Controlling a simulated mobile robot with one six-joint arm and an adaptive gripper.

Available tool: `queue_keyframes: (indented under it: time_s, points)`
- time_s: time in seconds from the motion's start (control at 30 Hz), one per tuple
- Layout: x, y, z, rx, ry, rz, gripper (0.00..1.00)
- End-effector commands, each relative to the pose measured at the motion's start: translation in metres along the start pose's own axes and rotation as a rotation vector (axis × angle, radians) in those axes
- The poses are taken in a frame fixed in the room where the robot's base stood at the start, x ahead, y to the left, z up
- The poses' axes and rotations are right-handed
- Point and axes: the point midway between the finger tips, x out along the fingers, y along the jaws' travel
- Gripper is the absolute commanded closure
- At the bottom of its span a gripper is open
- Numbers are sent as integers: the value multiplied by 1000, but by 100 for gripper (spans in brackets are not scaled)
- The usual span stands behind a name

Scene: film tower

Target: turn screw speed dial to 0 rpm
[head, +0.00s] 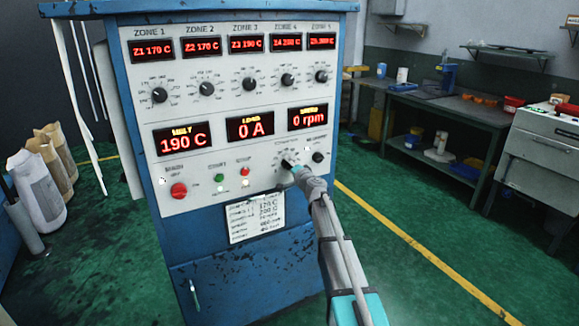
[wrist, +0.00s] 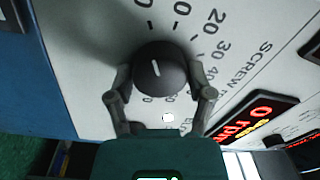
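The screw speed dial (wrist: 160,70) is a round black knob with a white pointer line on the grey panel. In the wrist view its pointer is aimed at the scale mark by the 0, away from the 20, 30 and 40 marks. My gripper (wrist: 160,84) has one finger on each side of the knob, and both tips appear to touch it. In the head view my gripper (head: 292,171) reaches the lower right of the panel and partly hides the dial. The screw display (head: 309,117) reads 0 rpm.
Other zone knobs (head: 249,84) line the panel above. The load display (head: 250,127) reads 0 A. A red button (head: 178,190) is at the lower left, and another small knob (head: 318,157) sits close by my gripper. Green floor (head: 400,225) is open to the right.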

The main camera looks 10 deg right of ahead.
Motion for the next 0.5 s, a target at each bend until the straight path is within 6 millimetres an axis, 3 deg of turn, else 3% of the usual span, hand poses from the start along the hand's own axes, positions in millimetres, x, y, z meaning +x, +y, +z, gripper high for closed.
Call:
queue_keyframes:
  time_s: [0.03, 0.13, 0.5]
  points:
    - [0, 0, 0, 0, 0, 0, 17]
    - [0, 0, 0, 1, 1, 0, 1]
    - [-1, 0, -1, 2, 2, 1, 1]
